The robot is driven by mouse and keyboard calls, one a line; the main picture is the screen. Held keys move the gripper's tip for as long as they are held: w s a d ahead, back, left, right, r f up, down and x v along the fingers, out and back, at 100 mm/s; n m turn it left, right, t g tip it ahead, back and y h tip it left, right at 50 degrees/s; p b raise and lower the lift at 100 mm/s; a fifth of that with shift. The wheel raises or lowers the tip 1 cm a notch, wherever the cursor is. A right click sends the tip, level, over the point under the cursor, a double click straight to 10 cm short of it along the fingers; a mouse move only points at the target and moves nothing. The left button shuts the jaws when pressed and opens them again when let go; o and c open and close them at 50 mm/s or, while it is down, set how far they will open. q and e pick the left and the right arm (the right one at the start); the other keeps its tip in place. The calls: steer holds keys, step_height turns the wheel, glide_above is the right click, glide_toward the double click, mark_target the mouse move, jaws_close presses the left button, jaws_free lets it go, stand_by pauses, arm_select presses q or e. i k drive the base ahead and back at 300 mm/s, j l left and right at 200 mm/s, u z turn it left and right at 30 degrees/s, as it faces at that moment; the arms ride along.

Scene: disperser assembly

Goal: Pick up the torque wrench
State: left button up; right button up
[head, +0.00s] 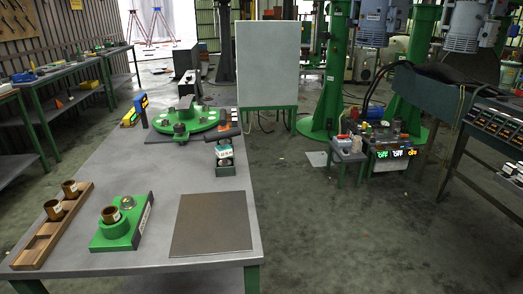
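A dark, long tool with a small orange part (222,132) lies at the right edge of the green round plate (199,126) on the table. It may be the torque wrench, but it is too small to tell for sure. The green plate carries several dark and metal parts. Neither of my grippers shows in the head view.
The grey table (160,182) bears a wooden tray (42,243) with bronze cups, a green fixture (121,233) with a bronze bushing, a dark square mat (211,222) and a small teal-and-dark device (224,157). Yellow and blue boxes (136,110) stand at the back left. The table's middle is clear.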

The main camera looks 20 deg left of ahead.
mark_target(224, 150)
steer(key=i+l+z, duration=0.2)
steer(key=z, duration=0.2)
steer(key=i+l+z, duration=0.2)
steer(key=l+z, duration=0.2)
steer(key=i+l+z, duration=0.15)
steer(key=i, duration=0.3)
steer(key=i+l+z, duration=0.15)
steer(key=i+l, duration=0.15)
steer(key=i, duration=0.15)
steer(key=i+u, duration=0.35)
steer(key=i+j+u, duration=0.1)
steer(key=u, duration=0.25)
steer(key=i+l+u, duration=0.1)
steer(key=i+u, duration=0.25)
steer(key=i+j+u, duration=0.1)
steer(key=u, duration=0.25)
steer(key=i+u, duration=0.25)
steer(key=u, duration=0.15)
steer(key=i+j+u, duration=0.1)
steer(key=u, duration=0.25)
steer(key=i+l, duration=0.05)
steer(key=i, duration=0.05)
